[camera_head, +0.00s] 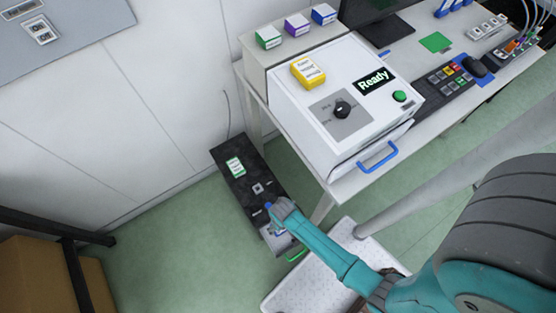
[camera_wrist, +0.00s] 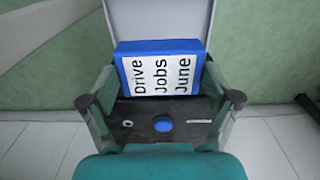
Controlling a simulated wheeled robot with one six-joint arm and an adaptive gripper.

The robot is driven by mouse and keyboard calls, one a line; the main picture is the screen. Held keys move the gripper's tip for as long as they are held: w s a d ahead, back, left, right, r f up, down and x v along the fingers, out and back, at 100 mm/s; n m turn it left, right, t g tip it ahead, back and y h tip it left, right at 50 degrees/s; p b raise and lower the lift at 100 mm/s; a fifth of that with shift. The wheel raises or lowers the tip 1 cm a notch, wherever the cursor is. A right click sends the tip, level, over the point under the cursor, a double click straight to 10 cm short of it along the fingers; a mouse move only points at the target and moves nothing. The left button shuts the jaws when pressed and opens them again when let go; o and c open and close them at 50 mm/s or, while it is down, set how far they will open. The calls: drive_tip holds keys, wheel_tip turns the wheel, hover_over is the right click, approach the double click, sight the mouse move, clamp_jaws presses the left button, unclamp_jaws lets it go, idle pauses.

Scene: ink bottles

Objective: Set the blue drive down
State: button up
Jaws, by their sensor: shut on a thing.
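The blue drive (camera_wrist: 160,74) has a white label reading "Drive Jobs June" and lies between my two fingers in the wrist view. My gripper (camera_wrist: 162,98) is shut on it by its sides. In the head view my gripper (camera_head: 279,211) is low, at the near end of a black unit (camera_head: 231,182) on the floor. A light grey tray-like part (camera_wrist: 160,15) shows behind the drive in the wrist view. I cannot tell whether the drive touches it. In the head view my gripper hides much of the drive.
The black unit has a blue knob (camera_wrist: 163,124) and a white-and-green box (camera_head: 235,167) on top. A green handle (camera_head: 297,254) is at its near end. A white machine reading "Ready" (camera_head: 345,105) stands on the table to the right. Green floor (camera_head: 165,245) is clear at left.

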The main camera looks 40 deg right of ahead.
drive_tip(key=shift+f, duration=4.4)
drive_tip(key=shift+f, duration=0.1)
drive_tip(key=o, duration=1)
